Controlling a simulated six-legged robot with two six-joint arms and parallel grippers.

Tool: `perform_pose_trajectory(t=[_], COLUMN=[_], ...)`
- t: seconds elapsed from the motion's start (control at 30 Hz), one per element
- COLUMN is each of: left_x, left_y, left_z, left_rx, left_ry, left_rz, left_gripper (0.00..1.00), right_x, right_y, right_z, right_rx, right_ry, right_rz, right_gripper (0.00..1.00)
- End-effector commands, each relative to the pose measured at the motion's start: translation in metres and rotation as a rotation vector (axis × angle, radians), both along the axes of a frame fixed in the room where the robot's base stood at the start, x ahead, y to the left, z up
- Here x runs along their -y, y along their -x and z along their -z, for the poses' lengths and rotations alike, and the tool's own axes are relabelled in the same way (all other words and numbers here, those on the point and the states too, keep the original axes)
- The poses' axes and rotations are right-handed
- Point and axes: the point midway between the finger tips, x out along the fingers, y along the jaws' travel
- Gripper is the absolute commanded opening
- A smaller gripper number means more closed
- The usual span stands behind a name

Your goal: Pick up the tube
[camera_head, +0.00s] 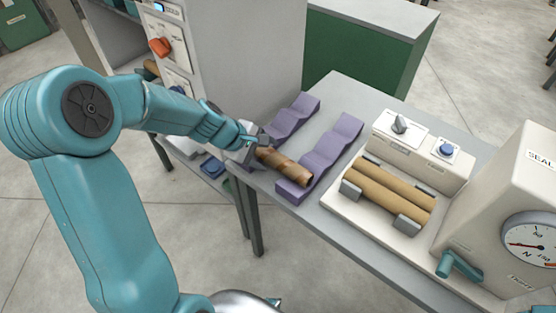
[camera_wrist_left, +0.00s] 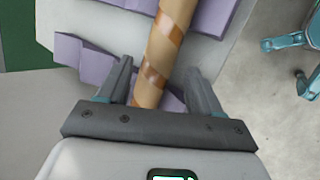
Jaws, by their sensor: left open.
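A brown tube with a spiral pattern (camera_head: 284,166) lies across the purple wavy cradles on the grey table. In the left wrist view the tube (camera_wrist_left: 166,45) runs up from between the fingers. My left gripper (camera_head: 250,156) is at the tube's near-left end. In the left wrist view its two dark fingers (camera_wrist_left: 157,82) stand apart, one on each side of the tube, with a visible gap at least on the right side. I cannot tell whether the left finger touches it. My right gripper is not in view.
The purple cradles (camera_head: 333,146) rest on the grey table (camera_head: 353,95). To the right is a cream machine with two tan rollers (camera_head: 393,190), a knob and a blue button. A cream unit with a dial (camera_head: 530,240) stands at far right. A grey cabinet (camera_head: 245,60) rises behind my arm.

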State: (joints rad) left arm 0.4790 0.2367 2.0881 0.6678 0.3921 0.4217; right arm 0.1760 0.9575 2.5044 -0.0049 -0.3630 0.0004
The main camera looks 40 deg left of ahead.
Motion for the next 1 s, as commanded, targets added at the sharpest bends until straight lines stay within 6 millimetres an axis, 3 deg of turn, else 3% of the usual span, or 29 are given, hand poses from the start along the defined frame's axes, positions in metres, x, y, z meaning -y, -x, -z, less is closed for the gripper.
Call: perform_pose_trajectory(t=[0.23,0.57,0.7,1.0], left_x=[0.013,0.015,0.015,0.016], left_y=[-0.021,-0.027,-0.027,-0.026], left_z=[0.034,0.039,0.039,0.040], left_rx=[-0.002,-0.001,-0.001,-0.003], left_ry=[0.002,-0.001,0.000,0.002], left_rz=[0.002,0.001,0.000,0.000], left_gripper=[0.65,0.65,0.22,0.21], right_x=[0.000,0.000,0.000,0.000], right_y=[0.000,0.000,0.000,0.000], right_z=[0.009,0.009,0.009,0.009], right_rx=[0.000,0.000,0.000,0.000], right_ry=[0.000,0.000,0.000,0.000], right_rz=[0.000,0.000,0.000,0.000], right_gripper=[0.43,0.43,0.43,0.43])
